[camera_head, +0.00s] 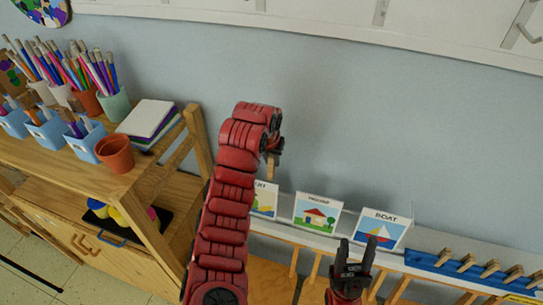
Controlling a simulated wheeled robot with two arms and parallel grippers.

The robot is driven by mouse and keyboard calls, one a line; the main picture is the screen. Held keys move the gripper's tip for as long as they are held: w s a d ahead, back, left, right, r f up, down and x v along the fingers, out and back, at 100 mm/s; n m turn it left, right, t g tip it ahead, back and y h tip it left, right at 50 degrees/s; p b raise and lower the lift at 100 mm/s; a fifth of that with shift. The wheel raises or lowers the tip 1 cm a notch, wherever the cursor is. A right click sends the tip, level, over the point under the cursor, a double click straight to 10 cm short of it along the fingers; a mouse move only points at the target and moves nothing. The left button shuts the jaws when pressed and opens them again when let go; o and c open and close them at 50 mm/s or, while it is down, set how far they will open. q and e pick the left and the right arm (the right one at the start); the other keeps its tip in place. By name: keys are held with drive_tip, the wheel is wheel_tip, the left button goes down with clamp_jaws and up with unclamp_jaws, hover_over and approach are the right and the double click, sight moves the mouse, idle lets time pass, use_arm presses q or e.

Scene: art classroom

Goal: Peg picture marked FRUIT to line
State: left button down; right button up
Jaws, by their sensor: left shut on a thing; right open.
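A picture card (265,198) with yellow and green on it stands on the white ledge. My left arm hides its left part, and only the end of its label shows, seemingly "IT". Beside it stand the HOUSE card (316,214) and the BOAT card (379,231). My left gripper (275,150) is above the partly hidden card, shut on a small tan thing that looks like a wooden peg (269,169). My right gripper (354,256) is open and empty, fingers up, in front of the BOAT card's lower left. No line can be made out.
Several wooden pegs (490,268) sit on a blue strip (430,262) at the right of the ledge. A wooden shelf (150,180) at the left holds pencil pots, a terracotta pot (115,153) and stacked books (147,119). A white board (330,18) hangs above the bare wall.

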sight(270, 174)
use_arm(q)
drive_tip(key=shift+x, duration=0.95)
drive_tip(key=shift+s+a+f+p, duration=0.15)
drive_tip(key=shift+f+p, duration=0.1)
drive_tip(key=shift+f, duration=0.3)
drive_tip(key=shift+s+f+p, duration=0.15)
drive_tip(key=shift+f+p, duration=0.05)
drive_tip(key=shift+f, duration=0.4)
drive_tip(key=shift+s+f+b, duration=0.2)
drive_tip(key=shift+f+b, duration=0.9)
drive_tip(key=shift+f, duration=0.7)
drive_tip(key=shift+a, duration=0.1)
drive_tip(key=c, duration=0.7)
unclamp_jaws()
drive_tip(key=shift+o, duration=0.2)
drive_tip(key=shift+o, duration=1.1)
